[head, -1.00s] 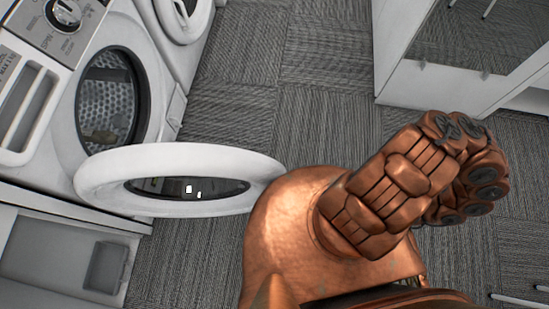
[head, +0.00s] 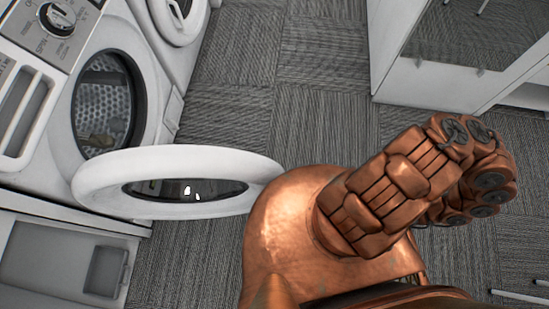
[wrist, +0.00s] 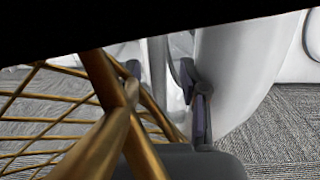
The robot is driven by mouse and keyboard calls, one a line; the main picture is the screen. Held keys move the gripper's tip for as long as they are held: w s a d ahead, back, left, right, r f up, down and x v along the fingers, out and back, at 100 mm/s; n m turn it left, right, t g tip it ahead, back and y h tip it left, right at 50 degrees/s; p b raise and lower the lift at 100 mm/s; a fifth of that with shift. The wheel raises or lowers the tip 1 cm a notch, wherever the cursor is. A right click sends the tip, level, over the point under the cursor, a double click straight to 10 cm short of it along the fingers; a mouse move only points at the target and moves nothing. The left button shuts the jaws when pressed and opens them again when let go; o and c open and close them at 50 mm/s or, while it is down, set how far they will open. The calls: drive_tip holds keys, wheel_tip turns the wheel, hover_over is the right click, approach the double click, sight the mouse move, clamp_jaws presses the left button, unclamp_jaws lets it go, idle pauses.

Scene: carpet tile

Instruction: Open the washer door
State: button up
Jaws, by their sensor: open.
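The washer (head: 60,135) stands at the left in the head view, its round drum opening (head: 104,105) uncovered. The washer door (head: 250,165), a white ring with dark glass, stands swung wide out from the front. My copper arm is close beside the door's right end; I cannot tell if they touch. My gripper (wrist: 164,76) shows in the wrist view with dark fingers apart, close to a large white curved surface that looks like the door. The fingertips are partly hidden, and the gripper is not clear in the head view.
A second white machine (head: 180,20) stands beyond the washer. A white cabinet (head: 425,85) is at the upper right. Grey carpet (head: 285,110) between them is clear. A gold lattice (wrist: 60,110) fills the left of the wrist view.

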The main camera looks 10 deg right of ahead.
drive_tip(key=v, duration=1)
drive_tip(key=shift+c, duration=0.3)
